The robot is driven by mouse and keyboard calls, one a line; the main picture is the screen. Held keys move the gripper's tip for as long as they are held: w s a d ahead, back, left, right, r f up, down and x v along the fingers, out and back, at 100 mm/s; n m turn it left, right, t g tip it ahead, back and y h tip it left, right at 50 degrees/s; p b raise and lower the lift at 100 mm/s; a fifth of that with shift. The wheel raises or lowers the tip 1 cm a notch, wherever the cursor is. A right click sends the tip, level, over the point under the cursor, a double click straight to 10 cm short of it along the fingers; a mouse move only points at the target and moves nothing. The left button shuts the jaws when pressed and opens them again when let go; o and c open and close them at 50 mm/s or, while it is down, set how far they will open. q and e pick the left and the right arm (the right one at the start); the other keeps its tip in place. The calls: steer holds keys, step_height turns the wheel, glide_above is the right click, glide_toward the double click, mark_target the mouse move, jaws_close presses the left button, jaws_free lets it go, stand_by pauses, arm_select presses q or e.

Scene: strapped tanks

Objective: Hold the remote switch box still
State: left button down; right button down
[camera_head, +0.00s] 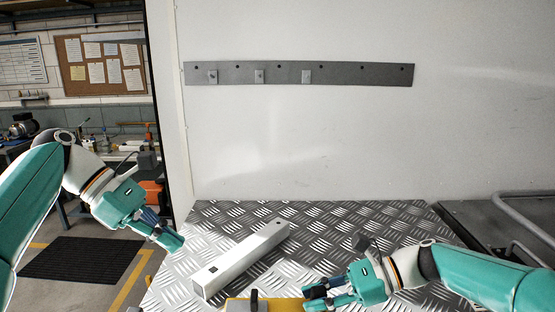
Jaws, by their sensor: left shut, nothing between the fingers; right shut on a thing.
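A yellow box with a black knob, which I take as the remote switch box (285,306), shows at the bottom edge of the head view. Its lower part is cut off by the frame. My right gripper (312,294) reaches in from the right and is shut on the right side of this box; the fingers partly cover it. My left gripper (177,243) is shut and empty, above the left edge of the plate and apart from the box.
A long pale square bar (240,262) lies slantwise on the metal tread plate (340,225), just behind the yellow box. A grey strip with clips (345,74) is on the white wall. A dark rack with a rail (480,218) stands at the right.

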steer(key=c, duration=0.9)
jaws_free()
steer(key=shift+o, duration=0.2)
steer(key=v, duration=1.2)
step_height(320, 180, up, 8)
steer(key=shift+f, duration=0.1)
